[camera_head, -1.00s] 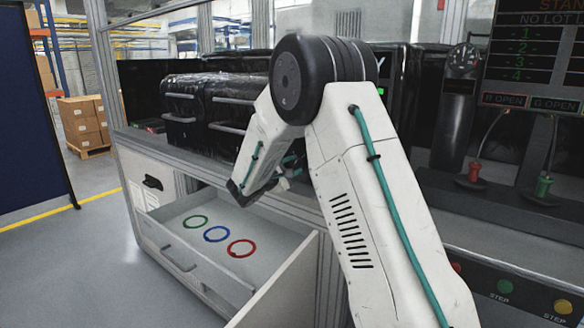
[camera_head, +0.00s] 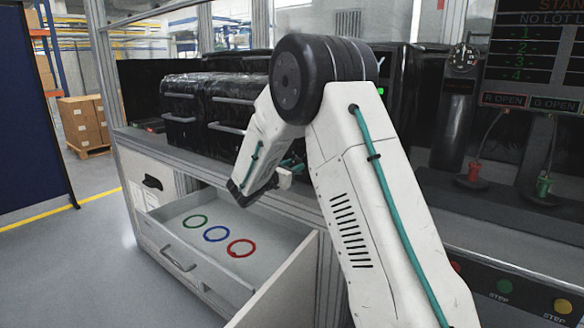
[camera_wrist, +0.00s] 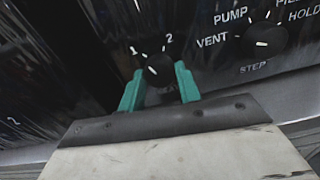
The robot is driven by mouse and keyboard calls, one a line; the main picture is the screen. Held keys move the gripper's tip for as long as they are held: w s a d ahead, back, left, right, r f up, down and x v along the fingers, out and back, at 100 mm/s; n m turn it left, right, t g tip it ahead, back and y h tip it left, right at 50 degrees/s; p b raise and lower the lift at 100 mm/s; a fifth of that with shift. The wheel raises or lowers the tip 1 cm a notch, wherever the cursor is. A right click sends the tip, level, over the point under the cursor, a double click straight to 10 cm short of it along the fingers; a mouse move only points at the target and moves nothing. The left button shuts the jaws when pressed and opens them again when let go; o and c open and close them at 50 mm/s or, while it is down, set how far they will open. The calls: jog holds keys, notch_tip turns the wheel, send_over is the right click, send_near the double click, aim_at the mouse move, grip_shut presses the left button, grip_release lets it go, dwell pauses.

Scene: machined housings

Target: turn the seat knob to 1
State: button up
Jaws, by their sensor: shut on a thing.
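A small black knob (camera_wrist: 160,70) with the numerals 1 and 2 printed above it shows in the wrist view. The 1 is at its upper left and the 2 above it. My gripper (camera_wrist: 159,80) has its teal fingers on either side of this knob and is shut on it. A pale mark shows on the knob's face; I cannot tell exactly which numeral it points at. No seat label is readable. In the head view my gripper (camera_head: 290,166) is largely hidden by my own arm, and the knob is not visible.
A second black knob (camera_wrist: 265,40) marked PUMP, VENT, HOLD and STEP is to the right on the same panel. In the head view, an open drawer (camera_head: 262,290) holds green, blue and red rings below the arm. Black drawer boxes (camera_head: 232,97) stand behind it.

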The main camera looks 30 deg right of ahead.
jog(key=shift+n, duration=0.5)
jog(key=o, duration=1)
jog(key=shift+c, duration=0.2)
jog(key=v, duration=0.7)
jog(key=shift+a, duration=0.4)
jog(key=shift+s, duration=0.1)
